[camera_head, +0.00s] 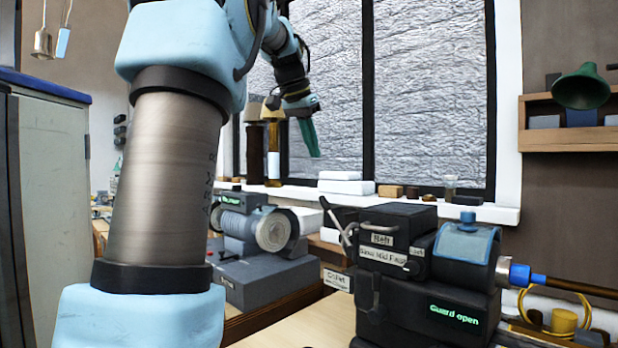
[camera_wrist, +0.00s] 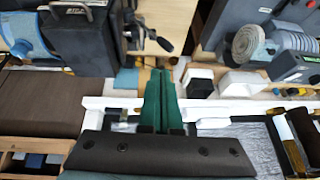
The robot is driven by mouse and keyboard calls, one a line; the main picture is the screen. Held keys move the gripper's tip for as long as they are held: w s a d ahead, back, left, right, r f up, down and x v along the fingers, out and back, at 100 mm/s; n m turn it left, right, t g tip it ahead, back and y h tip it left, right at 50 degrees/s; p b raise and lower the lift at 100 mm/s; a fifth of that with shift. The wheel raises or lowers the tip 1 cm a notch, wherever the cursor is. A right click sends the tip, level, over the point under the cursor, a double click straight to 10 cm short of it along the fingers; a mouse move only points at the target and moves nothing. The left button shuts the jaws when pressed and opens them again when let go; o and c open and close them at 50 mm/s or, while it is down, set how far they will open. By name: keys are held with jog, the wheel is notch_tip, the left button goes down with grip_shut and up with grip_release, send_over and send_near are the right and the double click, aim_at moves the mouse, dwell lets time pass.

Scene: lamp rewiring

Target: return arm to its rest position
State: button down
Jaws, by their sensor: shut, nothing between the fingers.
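My arm rises large at the left of the head view and bends over toward the window. My gripper (camera_head: 311,140) hangs in front of the window panes, above the sill, with its green fingers pointing down. In the wrist view my gripper (camera_wrist: 160,76) shows its two green fingers side by side and together, with nothing held between them. The fingers look clear of the things around them, though the exact gap to the sill below cannot be told.
A dark machine (camera_head: 415,265) labelled "Guard open" stands at the lower right, and a bench grinder (camera_head: 255,228) sits left of it. White boxes (camera_head: 347,186) lie on the sill. A shelf with a green lamp shade (camera_head: 581,88) hangs at right. A grey cabinet (camera_head: 55,200) stands left.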

jog(key=s+a+f+n+y, duration=0.1)
jog(key=s+a+f+n, duration=0.15)
jog(key=f, duration=1.05)
jog(key=s+a+f+n+g+y, duration=0.1)
jog(key=s+a+f, duration=0.3)
jog(key=s+f, duration=0.6)
jog(key=s+a+f+n+g+y, duration=0.1)
jog(key=s+a+f+n, duration=0.3)
jog(key=s+f, duration=0.6)
notch_tip(320, 180, down, 6)
jog(key=shift+s+a+f+g, duration=0.15)
jog(key=shift+a+g, duration=0.1)
jog(key=shift+g, duration=0.15)
